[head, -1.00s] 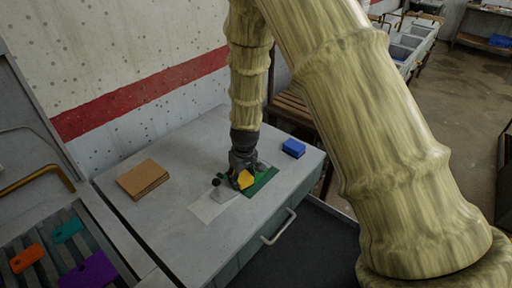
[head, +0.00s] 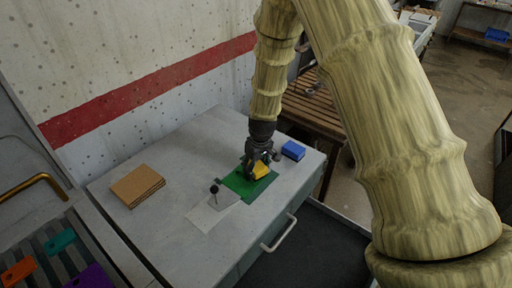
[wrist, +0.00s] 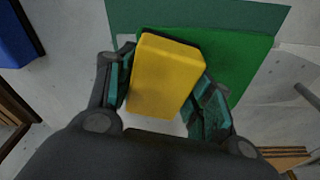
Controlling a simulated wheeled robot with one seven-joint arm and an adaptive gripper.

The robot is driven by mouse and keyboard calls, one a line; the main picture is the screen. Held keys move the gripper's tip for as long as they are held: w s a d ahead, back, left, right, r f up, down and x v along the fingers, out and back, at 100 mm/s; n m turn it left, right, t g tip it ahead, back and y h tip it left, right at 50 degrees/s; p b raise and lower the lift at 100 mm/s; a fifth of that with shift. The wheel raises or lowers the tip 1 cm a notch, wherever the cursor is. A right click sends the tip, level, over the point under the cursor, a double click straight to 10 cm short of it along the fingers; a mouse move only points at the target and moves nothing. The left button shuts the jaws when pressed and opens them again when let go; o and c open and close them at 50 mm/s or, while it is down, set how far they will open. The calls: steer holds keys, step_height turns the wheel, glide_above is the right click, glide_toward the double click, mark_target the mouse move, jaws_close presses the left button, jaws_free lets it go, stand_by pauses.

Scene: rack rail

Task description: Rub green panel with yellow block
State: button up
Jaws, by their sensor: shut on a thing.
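The yellow block (wrist: 165,77) is between the two fingers of my gripper (wrist: 165,95), which is shut on it. In the head view the yellow block (head: 261,170) is over the right part of the green panel (head: 240,185). The green panel (wrist: 235,58) also shows in the wrist view, with a darker green strip along its far side. The block overlaps the panel there; I cannot tell whether they touch. In the head view my gripper (head: 260,162) points down from above and hides part of the panel.
A blue block (head: 293,150) lies just right of the gripper. A pale plate with a dark-knobbed post (head: 214,190) adjoins the panel's left side. A brown stack (head: 137,186) lies farther left on the grey cabinet top (head: 180,160). A slatted wooden bench (head: 312,112) stands behind.

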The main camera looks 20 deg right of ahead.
steer(key=r+p, duration=0.1)
steer(key=r, duration=0.1)
steer(key=r+p, duration=0.1)
steer(key=r, duration=0.2)
steer(key=shift+s+a+r, duration=0.2)
steer(key=shift+w+d+r+p, duration=0.1)
steer(key=shift+w+r+p, duration=0.15)
steer(key=shift+r+p, duration=0.6)
steer(key=shift+s+r+p, duration=0.15)
steer(key=shift+r+p, duration=0.2)
steer(key=shift+r, duration=0.5)
steer(key=shift+f, duration=0.1)
